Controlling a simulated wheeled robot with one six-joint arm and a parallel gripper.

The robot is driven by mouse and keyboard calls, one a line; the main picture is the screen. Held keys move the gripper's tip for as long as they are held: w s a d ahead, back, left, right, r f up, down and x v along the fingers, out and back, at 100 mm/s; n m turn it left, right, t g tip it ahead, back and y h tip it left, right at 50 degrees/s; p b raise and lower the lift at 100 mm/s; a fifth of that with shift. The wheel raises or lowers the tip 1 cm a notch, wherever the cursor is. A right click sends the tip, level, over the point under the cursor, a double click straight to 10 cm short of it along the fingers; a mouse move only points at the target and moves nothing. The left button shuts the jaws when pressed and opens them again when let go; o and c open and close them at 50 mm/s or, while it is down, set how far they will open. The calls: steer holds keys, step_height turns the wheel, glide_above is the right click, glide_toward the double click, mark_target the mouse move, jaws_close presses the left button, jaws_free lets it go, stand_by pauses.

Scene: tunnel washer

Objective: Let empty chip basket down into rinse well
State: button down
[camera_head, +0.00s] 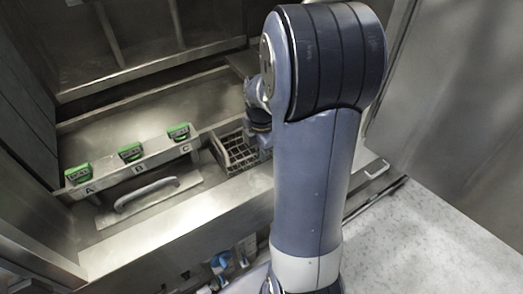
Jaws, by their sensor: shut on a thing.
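The chip basket (238,151) is a dark wire-mesh box with an open grid, right of the letter C on the metal ledge. It looks empty. My gripper (264,142) is at the basket's right side, mostly hidden behind my own arm, and is shut on the basket. The fingertips and the exact grip point cannot be made out. The basket sits at or in an opening in the metal deck, which I take for the rinse well (217,157). How deep it sits, and whether it touches the bottom, cannot be told.
Three green-topped pieces stand on the ledge (110,164) at A (78,174), B (130,152) and C (179,132). A bar handle (147,193) lies in front. Metal walls close in the left and back. A pale speckled surface (430,240) lies right.

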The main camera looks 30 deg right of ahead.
steer(key=c, duration=1.5)
jaws_free()
steer(key=shift+r, duration=0.1)
step_height(320, 180, up, 11)
steer(key=shift+f, duration=0.15)
step_height(320, 180, down, 11)
steer(key=shift+s+r, duration=0.1)
steer(key=shift+r, duration=0.05)
steer(key=shift+r+p, duration=0.85)
steer(key=shift+r, duration=0.25)
